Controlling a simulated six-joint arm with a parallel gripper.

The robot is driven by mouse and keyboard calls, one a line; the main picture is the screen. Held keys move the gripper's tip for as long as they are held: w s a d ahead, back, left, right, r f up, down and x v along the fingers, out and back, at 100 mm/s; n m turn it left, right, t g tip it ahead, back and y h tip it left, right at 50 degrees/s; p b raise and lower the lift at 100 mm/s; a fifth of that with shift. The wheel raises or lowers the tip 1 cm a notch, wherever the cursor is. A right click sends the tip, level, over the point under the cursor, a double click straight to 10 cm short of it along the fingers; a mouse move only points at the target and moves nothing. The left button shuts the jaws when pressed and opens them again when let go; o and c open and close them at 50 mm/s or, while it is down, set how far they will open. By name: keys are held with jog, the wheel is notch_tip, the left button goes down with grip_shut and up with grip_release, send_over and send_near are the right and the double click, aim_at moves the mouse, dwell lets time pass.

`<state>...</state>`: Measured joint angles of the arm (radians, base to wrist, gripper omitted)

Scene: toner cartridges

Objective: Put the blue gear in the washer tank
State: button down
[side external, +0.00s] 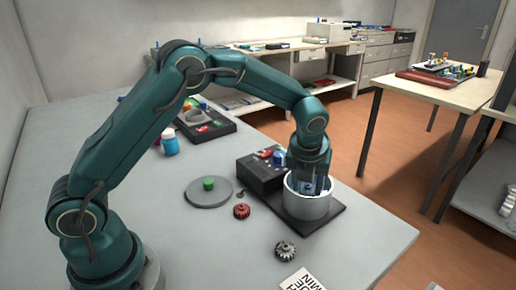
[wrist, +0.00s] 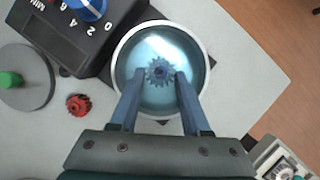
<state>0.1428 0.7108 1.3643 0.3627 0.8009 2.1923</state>
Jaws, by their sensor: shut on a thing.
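The washer tank (side external: 306,207) is a white-grey round tub on a dark base; in the wrist view its rim (wrist: 206,70) surrounds a pale blue interior. The blue gear (wrist: 160,72) is small and toothed, and shows inside the tank's outline. My gripper (wrist: 160,77) points down into the tank mouth and is shut on the blue gear, one finger on each side. In the side view my gripper (side external: 312,186) is partly hidden by the tank's wall. How far the gear is above the tank floor is hard to tell.
A black control box (side external: 260,172) with a blue knob (wrist: 90,8) stands beside the tank. A grey round lid (side external: 208,198) with a green knob lies to the left. A red gear (side external: 242,211) and a dark grey gear (side external: 285,251) lie on the table. The table's front area is mostly clear.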

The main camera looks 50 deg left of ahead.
jog(key=shift+f, duration=0.5)
dwell(1.1)
jog(key=shift+c, duration=1.4)
grip_release()
jog(key=shift+r, duration=4.15)
